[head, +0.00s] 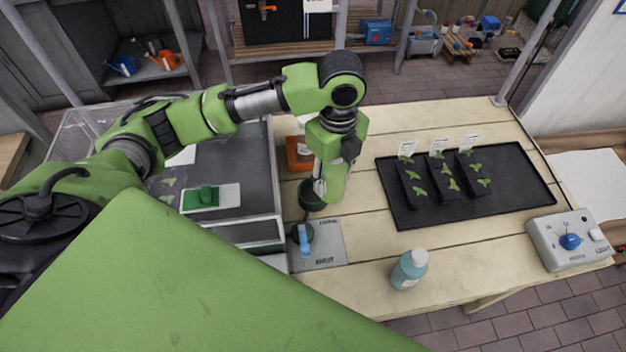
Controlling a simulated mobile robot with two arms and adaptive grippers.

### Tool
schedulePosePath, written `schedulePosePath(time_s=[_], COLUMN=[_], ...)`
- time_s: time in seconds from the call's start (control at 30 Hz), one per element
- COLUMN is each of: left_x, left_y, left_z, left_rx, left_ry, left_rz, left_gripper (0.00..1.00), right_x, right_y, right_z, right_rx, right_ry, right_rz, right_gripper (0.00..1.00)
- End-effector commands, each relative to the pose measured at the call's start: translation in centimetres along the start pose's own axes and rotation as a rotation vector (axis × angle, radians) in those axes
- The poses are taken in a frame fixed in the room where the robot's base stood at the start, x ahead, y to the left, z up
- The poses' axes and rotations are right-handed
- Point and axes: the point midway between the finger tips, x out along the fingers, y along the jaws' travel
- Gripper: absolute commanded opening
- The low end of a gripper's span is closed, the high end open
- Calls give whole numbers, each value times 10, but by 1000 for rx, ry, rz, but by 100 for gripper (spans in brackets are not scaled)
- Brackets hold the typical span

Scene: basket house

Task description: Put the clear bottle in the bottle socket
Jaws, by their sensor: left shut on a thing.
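My left gripper (320,193) points down over the left part of the wooden table. It is shut at a dark green, cup-like thing (308,197), just behind a grey plate (322,254). The fingers hide part of this thing. A pale blue bottle (408,271) with a whitish cap stands upright near the front edge, right of the plate. I cannot tell whether it is the clear bottle. An orange-brown holder (296,153) with something whitish in it is partly hidden behind the left arm. I cannot tell which thing is the bottle socket. My right gripper is not in view.
A blue-handled thing (304,239) stands on the grey plate. A black tray (405,207) with several seedling pots is at the right. A grey control box (568,240) with a blue knob is at the right corner. Bare table lies between plate and tray.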

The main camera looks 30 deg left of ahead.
Motion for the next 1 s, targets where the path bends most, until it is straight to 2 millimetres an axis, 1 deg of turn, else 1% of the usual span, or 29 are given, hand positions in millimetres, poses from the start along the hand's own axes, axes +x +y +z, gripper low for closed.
schedulePosePath(time_s=[0.03, 0.07, 0.1, 0.2, 0.3, 0.47, 0.57, 0.7, 0.8, 1.0], left_x=[3, 6, 16, 34, 47, 58, 67, 86, 95, 98], left_y=[2, 2, 3, 3, 3, 2, 4, 4, 3, 2], left_z=[14, 22, 27, 41, 52, 59, 68, 67, 67, 66], left_rx=[-8, -7, -5, -4, -2, -1, -2, -1, 0, 1], left_ry=[-1, -1, 0, 1, 0, 2, 0, 1, 1, 0], left_rz=[4, 4, 5, 3, 1, -1, 1, 2, -1, -3], left_gripper=[6, 6, 6, 6, 6, 6, 6, 6, 6, 6], right_x=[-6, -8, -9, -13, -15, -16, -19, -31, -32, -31], right_y=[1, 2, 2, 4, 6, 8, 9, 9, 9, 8], right_z=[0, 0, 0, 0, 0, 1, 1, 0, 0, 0], right_rx=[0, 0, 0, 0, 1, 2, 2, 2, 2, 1], right_ry=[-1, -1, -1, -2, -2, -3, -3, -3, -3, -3], right_rz=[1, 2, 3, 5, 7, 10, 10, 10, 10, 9], right_gripper=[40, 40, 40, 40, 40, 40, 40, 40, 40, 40])
